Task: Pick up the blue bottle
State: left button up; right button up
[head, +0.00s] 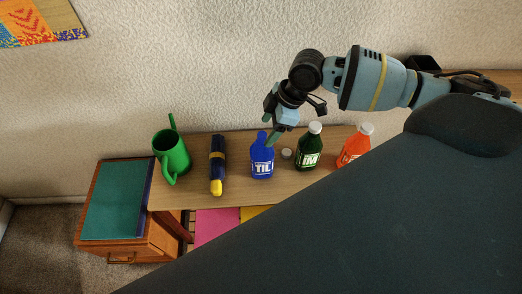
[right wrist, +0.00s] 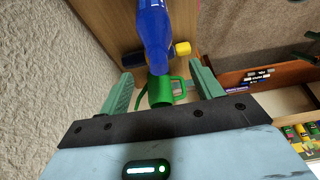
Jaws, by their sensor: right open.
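The blue bottle (head: 262,163) with white lettering stands upright on the wooden shelf, between a dark blue and yellow object and a green bottle. My right gripper (head: 271,139) is open above and close to the blue bottle's top in the head view. In the right wrist view the blue bottle (right wrist: 154,35) comes in from the top edge, in line with the gap between the two green fingers (right wrist: 163,85). Nothing is held. I cannot tell whether a finger touches the bottle. My left gripper is not in view.
A green bottle (head: 309,147), a small grey cap (head: 286,154) and an orange bottle (head: 354,148) are on the shelf to the right. The dark blue and yellow object (head: 217,165) and a green watering can (head: 172,153) are to the left. A textured wall (head: 200,70) stands behind.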

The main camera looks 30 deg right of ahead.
aim_at(260, 140)
jog(key=shift+x, duration=3.55)
jog(key=shift+w+d, duration=0.1)
jog(key=shift+d, duration=0.05)
jog(key=c, duration=0.8)
